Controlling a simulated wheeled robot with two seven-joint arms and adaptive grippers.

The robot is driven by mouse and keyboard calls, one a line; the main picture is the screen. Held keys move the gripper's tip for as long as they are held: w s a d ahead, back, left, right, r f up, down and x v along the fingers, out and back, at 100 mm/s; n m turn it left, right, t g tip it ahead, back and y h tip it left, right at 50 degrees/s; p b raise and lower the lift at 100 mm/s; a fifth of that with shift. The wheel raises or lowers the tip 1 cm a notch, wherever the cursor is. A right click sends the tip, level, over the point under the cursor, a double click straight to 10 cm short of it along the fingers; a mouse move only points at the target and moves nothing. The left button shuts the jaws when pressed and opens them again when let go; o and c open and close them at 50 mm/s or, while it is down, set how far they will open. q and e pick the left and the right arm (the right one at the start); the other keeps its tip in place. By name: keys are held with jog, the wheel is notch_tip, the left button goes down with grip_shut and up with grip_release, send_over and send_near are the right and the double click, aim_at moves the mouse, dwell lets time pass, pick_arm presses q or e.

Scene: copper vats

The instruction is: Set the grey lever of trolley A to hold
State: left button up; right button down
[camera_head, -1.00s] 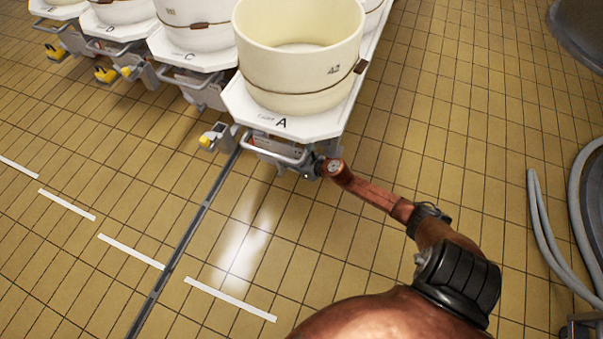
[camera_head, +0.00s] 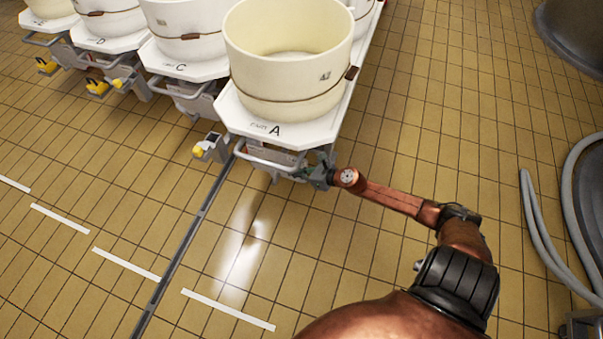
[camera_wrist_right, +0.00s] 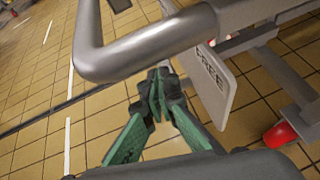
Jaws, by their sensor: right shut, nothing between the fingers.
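Trolley A (camera_head: 236,115) is a white octagonal platform marked A, carrying a cream tub (camera_head: 285,75), with a grey handle bar (camera_head: 268,160) at its near end. My right gripper (camera_head: 310,173) is at the right end of that bar, low under the platform edge. In the right wrist view its green fingers (camera_wrist_right: 157,88) are closed together and empty, just below the thick grey bar (camera_wrist_right: 150,45). A grey plate lettered FREE (camera_wrist_right: 208,88) is right of the fingertips. I cannot pick out the grey lever for certain. My left gripper is out of view.
Trolleys C (camera_head: 185,60) and D (camera_head: 105,42) stand left of A. A yellow-ended grey fitting (camera_head: 208,148) sits at A's left corner. A floor rail (camera_head: 190,240) runs toward me. Grey hoses (camera_head: 540,230) lie at right. A red part (camera_wrist_right: 281,133) shows low.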

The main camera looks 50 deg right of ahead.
jog(key=shift+v, duration=2.1)
jog(key=s+a+f+m+g+h, duration=0.1)
jog(key=s+a+f+m, duration=0.2)
jog(key=s+m, duration=0.45)
jog(key=s+a+f+m+g+h, duration=0.1)
jog(key=s+a+f+m+h, duration=0.15)
jog(key=s+m, duration=0.45)
jog(key=s+a+f+m+g+h, duration=0.1)
jog(key=s+a+f+m, duration=0.3)
jog(key=m, duration=0.5)
jog(key=s+a+m+g+y, duration=0.4)
jog(key=s+a+m+g, duration=0.2)
jog(key=s+a+m, duration=0.7)
jog(key=s+a, duration=0.4)
jog(key=s, duration=0.2)
jog(key=shift+s+f+y, duration=0.2)
jog(key=shift+s+y, duration=0.05)
jog(key=shift+y, duration=0.1)
